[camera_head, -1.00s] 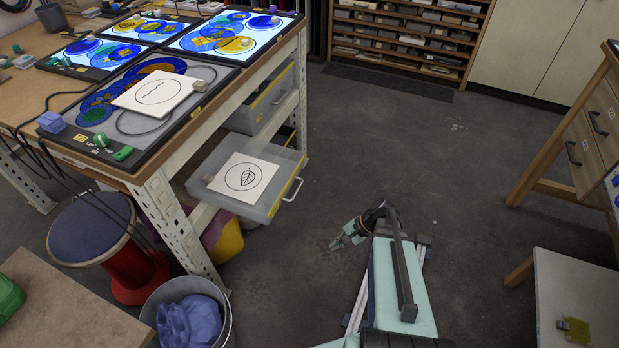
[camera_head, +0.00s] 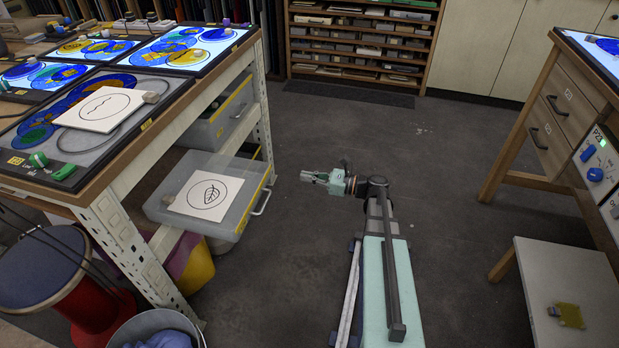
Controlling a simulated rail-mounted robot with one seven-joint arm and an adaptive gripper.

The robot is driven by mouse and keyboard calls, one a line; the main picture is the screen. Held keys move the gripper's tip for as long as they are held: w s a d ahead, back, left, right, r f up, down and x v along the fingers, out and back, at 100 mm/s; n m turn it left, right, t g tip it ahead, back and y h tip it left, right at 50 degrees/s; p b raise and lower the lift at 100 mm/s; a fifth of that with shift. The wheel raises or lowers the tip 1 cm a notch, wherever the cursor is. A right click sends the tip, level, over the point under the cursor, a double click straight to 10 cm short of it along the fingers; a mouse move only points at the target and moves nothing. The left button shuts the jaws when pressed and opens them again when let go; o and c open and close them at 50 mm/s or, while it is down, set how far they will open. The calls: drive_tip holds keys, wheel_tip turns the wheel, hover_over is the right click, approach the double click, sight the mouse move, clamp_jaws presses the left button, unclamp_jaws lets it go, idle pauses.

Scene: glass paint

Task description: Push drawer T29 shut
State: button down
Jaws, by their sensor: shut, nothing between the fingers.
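A clear plastic drawer (camera_head: 215,228) stands pulled out from under the light-table bench at the left. Its front has a yellow label strip and a pale handle (camera_head: 263,204). My gripper (camera_head: 306,176) is shut and empty, over open floor to the right of the drawer, pointing left. It appears apart from the handle. A second clear drawer (camera_head: 222,115) sits farther back under the bench, also with a yellow strip.
The bench's perforated white leg (camera_head: 128,250) stands left of the drawer. A yellow bin (camera_head: 196,270) is below it. A red stool (camera_head: 90,305) and a grey bucket (camera_head: 150,325) are at lower left. A wooden cabinet (camera_head: 550,130) is at right.

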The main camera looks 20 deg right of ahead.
sight(268, 169)
drive_tip(key=b+x, duration=0.1)
drive_tip(key=x, duration=0.9)
drive_tip(key=shift+w+a, duration=0.25)
drive_tip(key=shift+a, duration=0.05)
drive_tip(key=shift+w+a, duration=0.1)
drive_tip(key=shift+w, duration=0.05)
